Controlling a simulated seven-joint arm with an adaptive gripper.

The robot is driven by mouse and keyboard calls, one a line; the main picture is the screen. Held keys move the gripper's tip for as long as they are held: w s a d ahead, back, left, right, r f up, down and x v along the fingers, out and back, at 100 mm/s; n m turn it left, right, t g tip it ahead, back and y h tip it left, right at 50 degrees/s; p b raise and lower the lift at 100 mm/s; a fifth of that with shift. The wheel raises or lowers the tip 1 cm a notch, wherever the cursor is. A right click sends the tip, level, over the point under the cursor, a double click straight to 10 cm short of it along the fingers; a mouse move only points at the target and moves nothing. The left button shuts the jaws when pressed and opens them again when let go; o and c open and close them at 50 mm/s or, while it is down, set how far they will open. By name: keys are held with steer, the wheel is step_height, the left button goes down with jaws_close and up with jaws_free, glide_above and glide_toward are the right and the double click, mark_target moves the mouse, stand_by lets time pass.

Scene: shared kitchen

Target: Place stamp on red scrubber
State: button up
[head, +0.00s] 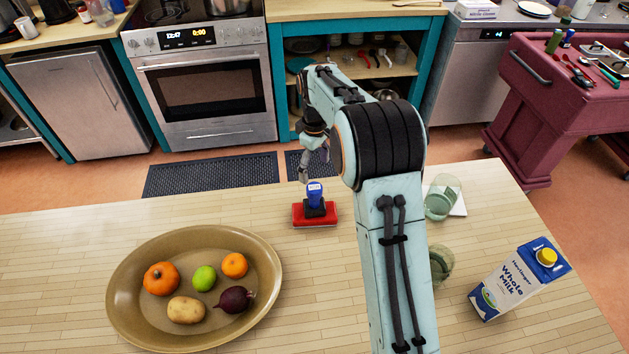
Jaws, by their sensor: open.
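The stamp (315,194), with a blue top and a black base, stands upright on the red scrubber (301,216). The scrubber lies on the wooden counter near its back edge. My gripper (303,177) is open and empty, just above and slightly left of the stamp's blue top in the picture. It appears apart from the stamp, though the exact gap is hard to judge. My arm hides part of the counter right of the scrubber.
A large oval tray (122,318) with fruit and vegetables lies on the left. A milk carton (517,281) and two glasses, one green-tinted (441,200) and one partly behind my arm (441,263), stand on the right. The counter left of the scrubber is clear.

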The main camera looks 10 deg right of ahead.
steer(key=shift+r, duration=0.7)
steer(key=shift+s+r, duration=0.15)
steer(key=shift+r, duration=0.05)
steer(key=s+r+m, duration=0.2)
steer(key=s+r, duration=0.4)
steer(key=s, duration=0.3)
steer(key=s+m, duration=0.5)
steer(key=s, duration=1.9)
steer(key=shift+d+f+m+y, duration=0.15)
steer(key=shift+d+m+y, duration=0.25)
steer(key=shift+d, duration=0.05)
